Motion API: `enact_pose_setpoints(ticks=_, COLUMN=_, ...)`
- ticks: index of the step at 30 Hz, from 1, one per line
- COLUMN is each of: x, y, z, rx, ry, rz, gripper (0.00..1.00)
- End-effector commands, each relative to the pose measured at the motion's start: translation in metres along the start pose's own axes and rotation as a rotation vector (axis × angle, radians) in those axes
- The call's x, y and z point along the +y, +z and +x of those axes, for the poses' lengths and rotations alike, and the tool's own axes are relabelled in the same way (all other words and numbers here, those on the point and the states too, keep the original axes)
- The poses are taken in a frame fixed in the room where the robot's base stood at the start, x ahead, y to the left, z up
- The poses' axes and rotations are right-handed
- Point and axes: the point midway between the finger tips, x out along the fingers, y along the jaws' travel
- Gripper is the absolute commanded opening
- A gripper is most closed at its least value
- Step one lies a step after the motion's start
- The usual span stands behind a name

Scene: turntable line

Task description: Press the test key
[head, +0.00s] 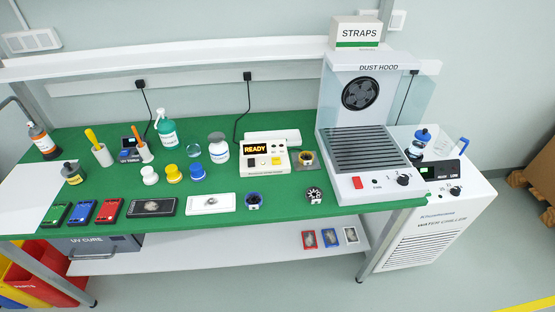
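A cream tester box (280,167) stands on the green bench top, right of the middle. A dark part with a tan ring (304,160) is at the box's right side. My gripper is not in view.
A dust hood (345,185) with a red switch stands right of the tester. White, yellow and blue capped jars (172,173) and a white bottle (218,150) stand to its left. Two small round parts (253,201) (314,195) lie in front. A shelf (200,60) runs above.

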Motion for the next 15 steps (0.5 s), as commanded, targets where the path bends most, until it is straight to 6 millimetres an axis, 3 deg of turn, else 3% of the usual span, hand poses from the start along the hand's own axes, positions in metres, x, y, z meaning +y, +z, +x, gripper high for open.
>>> enact_pose_setpoints(ticks=1, x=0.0, y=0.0, z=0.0, rx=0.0, ry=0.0, rz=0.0, gripper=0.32)
enact_pose_setpoints(ticks=5, x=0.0, y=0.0, z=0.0, rx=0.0, ry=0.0, rz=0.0, gripper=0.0)
enact_pose_setpoints(ticks=15, x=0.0, y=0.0, z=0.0, rx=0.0, ry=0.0, rz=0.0, gripper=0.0)
